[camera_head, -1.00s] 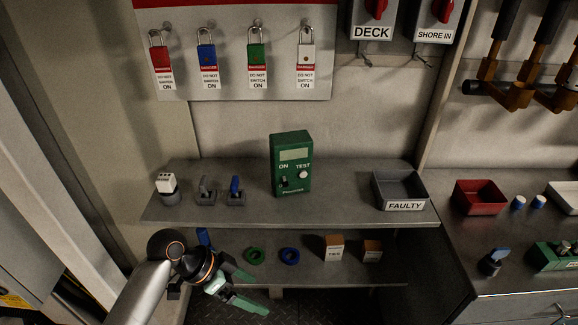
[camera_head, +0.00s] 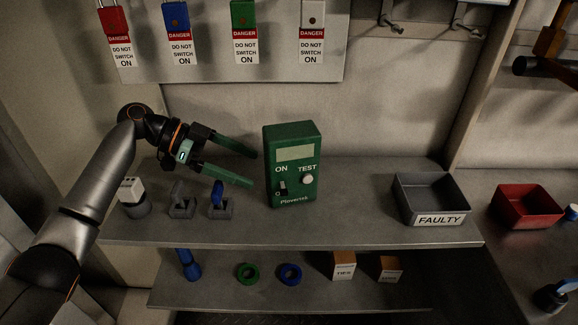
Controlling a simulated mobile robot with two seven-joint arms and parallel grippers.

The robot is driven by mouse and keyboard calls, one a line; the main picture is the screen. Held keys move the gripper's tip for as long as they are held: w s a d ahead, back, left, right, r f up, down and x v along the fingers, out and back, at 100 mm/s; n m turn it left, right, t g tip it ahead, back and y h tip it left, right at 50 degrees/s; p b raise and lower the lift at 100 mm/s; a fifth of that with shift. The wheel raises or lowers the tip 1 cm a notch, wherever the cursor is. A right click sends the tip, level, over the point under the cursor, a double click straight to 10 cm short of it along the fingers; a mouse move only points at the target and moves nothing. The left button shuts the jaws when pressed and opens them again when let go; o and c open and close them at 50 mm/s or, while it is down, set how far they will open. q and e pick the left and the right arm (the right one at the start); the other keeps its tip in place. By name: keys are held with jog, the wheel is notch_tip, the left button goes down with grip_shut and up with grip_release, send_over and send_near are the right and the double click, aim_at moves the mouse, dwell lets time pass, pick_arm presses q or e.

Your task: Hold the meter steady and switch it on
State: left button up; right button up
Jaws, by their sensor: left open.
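The green meter (camera_head: 292,187) stands upright on the upper shelf. Its face shows a pale display (camera_head: 295,152), the words ON and TEST, a black switch (camera_head: 281,188) at the lower left and a white round knob (camera_head: 307,179) at the right. The switch's exact position is too small to tell. My left gripper (camera_head: 253,168) is open and empty, its two green fingers pointing right, with the tips just left of the meter. I cannot tell whether a tip touches it. My right gripper is not in view.
Left of the meter, a white-topped grey item (camera_head: 133,197), a grey lever switch (camera_head: 181,200) and a blue lever switch (camera_head: 220,200) stand below my arm. A grey FAULTY bin (camera_head: 436,218) stands to the right. Padlocks hang behind. The lower shelf (camera_head: 212,292) holds rings and small boxes.

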aim_at(286, 182)
pick_arm(q)
jog(key=shift+w+f, duration=0.25)
jog(key=shift+d, duration=0.2)
jog(key=b+x, duration=0.2)
jog(key=x, duration=0.6)
jog(key=shift+s, duration=0.15)
jog(key=shift+d+f+b, duration=0.25)
jog(key=shift+d+b, duration=0.2)
jog(key=shift+d, duration=0.25)
